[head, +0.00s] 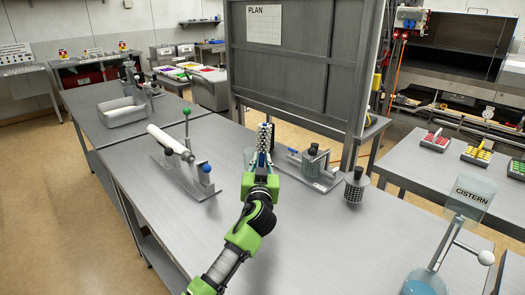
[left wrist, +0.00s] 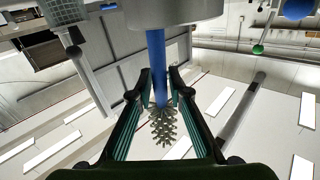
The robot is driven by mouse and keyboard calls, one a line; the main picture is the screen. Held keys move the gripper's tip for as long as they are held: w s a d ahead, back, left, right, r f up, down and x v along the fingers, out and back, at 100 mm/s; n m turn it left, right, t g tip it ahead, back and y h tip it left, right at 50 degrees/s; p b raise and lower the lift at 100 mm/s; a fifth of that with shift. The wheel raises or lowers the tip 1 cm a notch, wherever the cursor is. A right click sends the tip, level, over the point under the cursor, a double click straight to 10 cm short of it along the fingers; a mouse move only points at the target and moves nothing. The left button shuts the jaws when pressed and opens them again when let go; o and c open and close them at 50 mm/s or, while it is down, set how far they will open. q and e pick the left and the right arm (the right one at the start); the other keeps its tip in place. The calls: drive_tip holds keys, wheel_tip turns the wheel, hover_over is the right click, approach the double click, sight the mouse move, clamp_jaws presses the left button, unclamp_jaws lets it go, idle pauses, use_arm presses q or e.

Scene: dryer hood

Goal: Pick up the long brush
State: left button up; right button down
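The long brush has a blue handle (left wrist: 157,60) and a head of grey bristles (head: 264,136). It stands upright on the middle table with its bristles up. My left gripper (head: 261,165) is at the brush, and its fingers hide part of the handle in the head view. In the left wrist view, the fingertips (left wrist: 161,83) lie on both sides of the blue handle, very close to it. I cannot tell whether they press on it. The bristles also show between the fingers in the left wrist view (left wrist: 163,126). My right gripper is not in view.
A metal rack with cylinders (head: 314,168) stands right of the brush, beside a perforated cup (head: 354,187). A stand with a white roll (head: 170,141) is to the left. A tall grey board (head: 285,75) rises behind. The table front is mostly clear.

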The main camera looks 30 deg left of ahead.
use_arm(q)
clamp_jaws()
